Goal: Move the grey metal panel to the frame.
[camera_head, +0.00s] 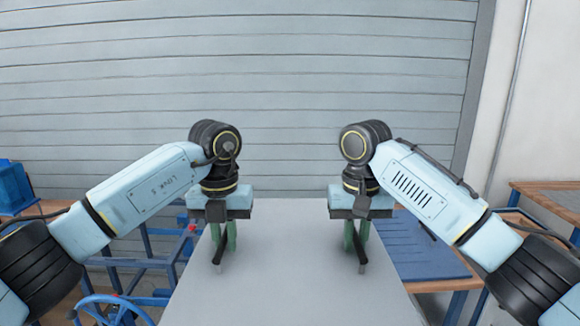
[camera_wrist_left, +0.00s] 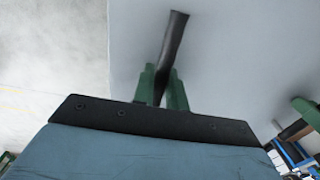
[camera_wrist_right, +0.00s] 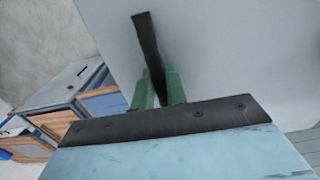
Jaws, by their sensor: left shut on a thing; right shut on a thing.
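The grey metal panel (camera_head: 290,275) is a wide flat sheet in the middle of the head view, running down to the bottom edge. It has a black bar handle on its left side (camera_head: 219,252) and another on its right side (camera_head: 361,254). My left gripper (camera_head: 231,238), with green fingers, is shut on the left handle. My right gripper (camera_head: 356,238) is shut on the right handle. Both wrist views show the fingers closed around a black bar against the panel, on the left (camera_wrist_left: 163,90) and right (camera_wrist_right: 158,88). I cannot make out the frame for certain.
A blue handwheel (camera_head: 112,312) and blue metalwork stand to the panel's left. A blue slatted board (camera_head: 425,252) lies on a bench to its right. A blue bin (camera_head: 14,185) is at far left. A grey shutter wall (camera_head: 250,70) closes the back.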

